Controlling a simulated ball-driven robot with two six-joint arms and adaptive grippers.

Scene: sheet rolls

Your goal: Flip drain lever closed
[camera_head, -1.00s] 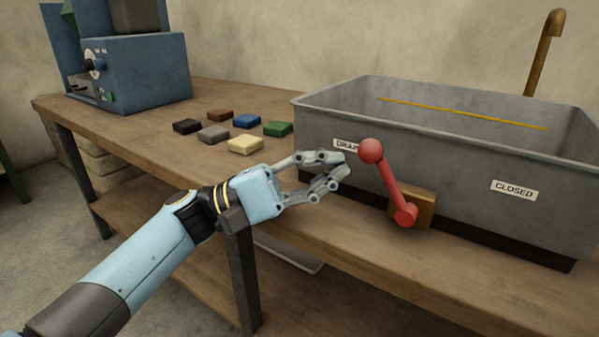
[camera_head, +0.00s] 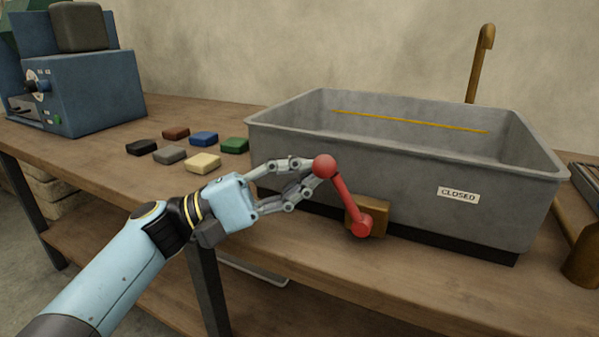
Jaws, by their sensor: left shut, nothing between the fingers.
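The red drain lever (camera_head: 343,194) is mounted on a brass block (camera_head: 379,217) at the front of the grey basin (camera_head: 400,190). Its ball knob (camera_head: 324,166) points up and to the left, away from the CLOSED label (camera_head: 458,195) on the right of the basin's front wall. My left gripper (camera_head: 312,180) is shut and empty, with its fingertips at the left side of the knob. They look touching or nearly so. The DRAIN label seen earlier is hidden behind the gripper and knob. My right gripper is out of view.
Several coloured blocks (camera_head: 203,162) lie on the wooden bench (camera_head: 290,262) left of the basin. A blue machine (camera_head: 85,90) stands at the back left. A brass spout (camera_head: 481,60) rises behind the basin. Bench space right of the lever is clear.

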